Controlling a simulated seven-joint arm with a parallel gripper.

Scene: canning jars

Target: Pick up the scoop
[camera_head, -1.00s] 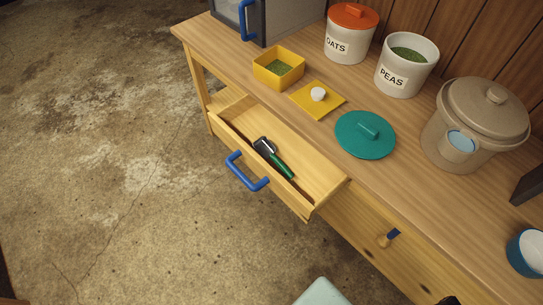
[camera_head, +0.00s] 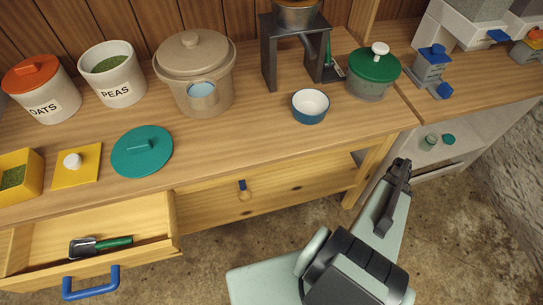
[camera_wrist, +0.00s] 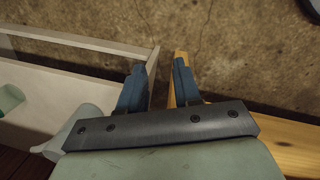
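A scoop (camera_head: 100,246) with a dark metal head and green handle lies in the open drawer (camera_head: 140,216) at lower left of the head view. The handle points right. My gripper (camera_head: 401,165) is far to the right of the scoop, in front of the counter's right end. In the wrist view my gripper (camera_wrist: 158,68) has its two blue fingers apart with nothing between them. The scoop is not in the wrist view.
The open drawer has a blue handle (camera_head: 91,284). On the counter are a teal lid (camera_head: 142,151), a large beige pot (camera_head: 195,75), a blue-white bowl (camera_head: 310,106), a dark metal stand (camera_head: 283,62) and a green-lidded jar (camera_head: 373,74). A closed drawer (camera_head: 285,195) lies between scoop and gripper.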

